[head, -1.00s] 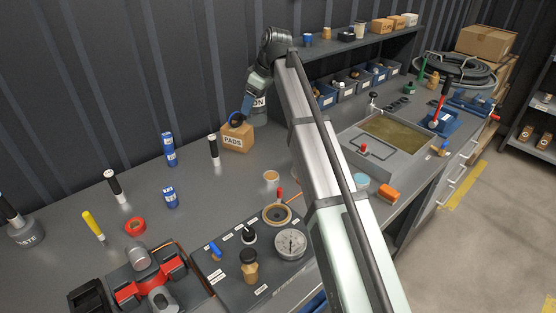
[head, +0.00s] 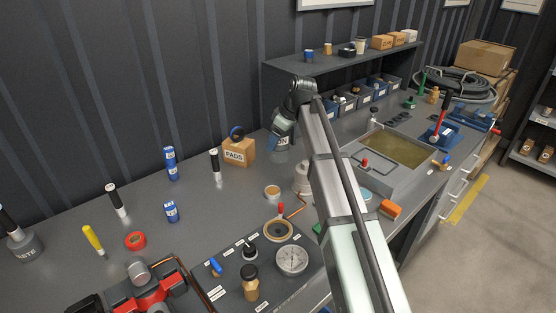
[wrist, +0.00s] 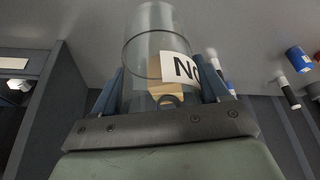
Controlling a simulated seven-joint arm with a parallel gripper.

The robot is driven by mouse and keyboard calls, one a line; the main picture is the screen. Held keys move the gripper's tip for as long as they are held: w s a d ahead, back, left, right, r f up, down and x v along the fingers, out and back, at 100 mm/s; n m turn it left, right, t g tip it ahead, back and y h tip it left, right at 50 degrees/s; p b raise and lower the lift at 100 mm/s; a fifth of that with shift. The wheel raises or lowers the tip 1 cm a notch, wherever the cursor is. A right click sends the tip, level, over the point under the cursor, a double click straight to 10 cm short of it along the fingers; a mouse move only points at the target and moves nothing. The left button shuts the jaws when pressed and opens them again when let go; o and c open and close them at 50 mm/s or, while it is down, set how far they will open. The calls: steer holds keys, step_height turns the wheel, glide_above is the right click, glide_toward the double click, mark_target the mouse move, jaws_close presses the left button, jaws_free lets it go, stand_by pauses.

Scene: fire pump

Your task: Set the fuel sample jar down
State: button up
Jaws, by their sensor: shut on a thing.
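The fuel sample jar is a clear glass cylinder with a white label; it shows in the wrist view (wrist: 150,45) between my blue fingers, the label partly hidden. In the head view the jar (head: 279,150) hangs below my gripper (head: 283,132), over the back of the grey bench (head: 205,240), right of the PADS box (head: 238,151). My gripper (wrist: 162,95) is shut on the jar. I cannot tell whether the jar's base touches the bench.
A small tan-rimmed cup (head: 272,192) and a pale conical vessel (head: 302,179) stand in front of the jar. Blue bins (head: 350,102) line the back under a shelf (head: 345,60). A grey tray of yellowish liquid (head: 395,150) lies to the right. A gauge panel (head: 235,265) is nearer.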

mark_target(289, 135)
steer(key=shift+f, duration=3.4)
steer(key=shift+f, duration=0.15)
steer(key=o, duration=1.1)
steer(key=shift+o, duration=0.2)
steer(key=v, duration=1.2)
